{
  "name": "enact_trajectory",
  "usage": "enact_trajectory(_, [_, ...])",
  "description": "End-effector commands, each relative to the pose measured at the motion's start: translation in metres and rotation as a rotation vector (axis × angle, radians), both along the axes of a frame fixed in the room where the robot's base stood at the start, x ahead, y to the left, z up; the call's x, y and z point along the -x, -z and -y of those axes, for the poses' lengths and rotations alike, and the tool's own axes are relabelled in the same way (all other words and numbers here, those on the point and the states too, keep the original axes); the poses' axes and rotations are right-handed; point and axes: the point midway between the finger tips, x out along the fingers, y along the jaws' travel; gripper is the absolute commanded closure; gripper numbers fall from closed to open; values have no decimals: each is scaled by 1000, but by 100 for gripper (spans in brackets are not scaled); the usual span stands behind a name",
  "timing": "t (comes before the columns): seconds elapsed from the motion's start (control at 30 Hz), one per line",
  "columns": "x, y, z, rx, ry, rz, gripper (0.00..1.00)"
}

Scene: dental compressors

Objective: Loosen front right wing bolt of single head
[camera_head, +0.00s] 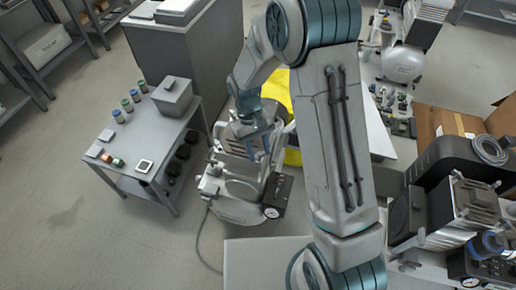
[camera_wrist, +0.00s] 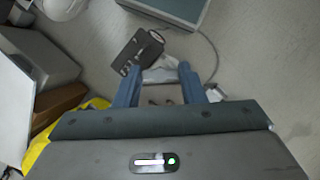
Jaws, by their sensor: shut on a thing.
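The single-head compressor (camera_head: 240,188) stands on the floor in the middle of the head view, with a dark gauge panel (camera_head: 274,196) at its lower right. My gripper (camera_head: 258,148) is over the compressor's head, its blue fingers reaching down to the right side of it. In the wrist view, my gripper's fingers (camera_wrist: 160,84) reach past the palm towards the compressor; its gauge panel (camera_wrist: 138,50) shows beyond the fingertips. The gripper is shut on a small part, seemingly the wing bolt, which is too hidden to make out.
A grey side table (camera_head: 150,143) with several small jars and a grey box stands left of the compressor. A yellow item (camera_head: 277,90) lies behind it. Another compressor (camera_head: 465,205) and a cardboard box (camera_head: 447,122) are at the right. Open floor lies at the lower left.

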Motion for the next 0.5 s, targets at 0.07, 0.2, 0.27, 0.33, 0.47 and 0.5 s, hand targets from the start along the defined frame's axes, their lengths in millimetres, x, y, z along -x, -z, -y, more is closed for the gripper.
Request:
enact_trajectory(0.07, [-2,-1,-1,-3,-3,8,86])
enact_trajectory(0.2, [-2,-1,-1,-3,-3,9,86])
enact_trajectory(0.27, [-2,-1,-1,-3,-3,9,86])
enact_trajectory(0.33, [-2,-2,-1,-3,-2,9,61])
enact_trajectory(0.47, [-2,-1,-1,-3,-1,7,42])
enact_trajectory(0.5, [-2,-1,-1,-2,-1,6,42])
